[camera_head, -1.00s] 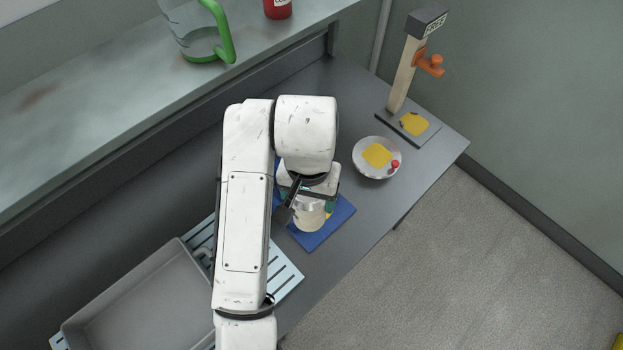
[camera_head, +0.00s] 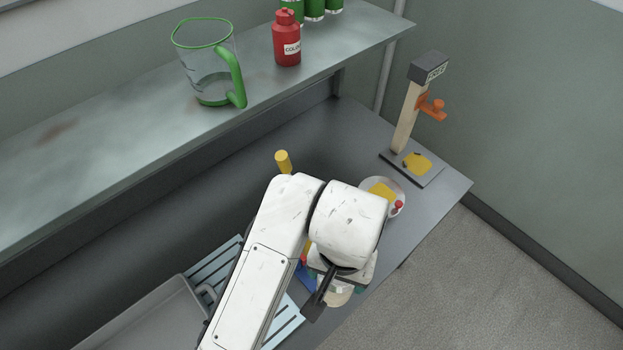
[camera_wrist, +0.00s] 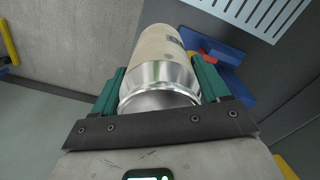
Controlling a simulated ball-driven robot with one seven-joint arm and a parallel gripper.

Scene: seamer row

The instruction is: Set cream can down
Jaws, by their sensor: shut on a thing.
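The cream can (camera_head: 338,297) shows only partly in the head view, below my wrist. In the wrist view the cream can (camera_wrist: 160,50) has a pale body and a shiny silver end, and lies between the green fingers of my gripper (camera_wrist: 158,82). My gripper (camera_head: 341,283) is shut on it near the front edge of the dark bench. I cannot tell whether the can touches anything below.
A slatted pale-blue rack (camera_head: 213,268) and grey bin (camera_head: 150,318) are at left. A shelf behind holds a green-rimmed jug (camera_head: 210,88) and red bottle (camera_head: 287,45).

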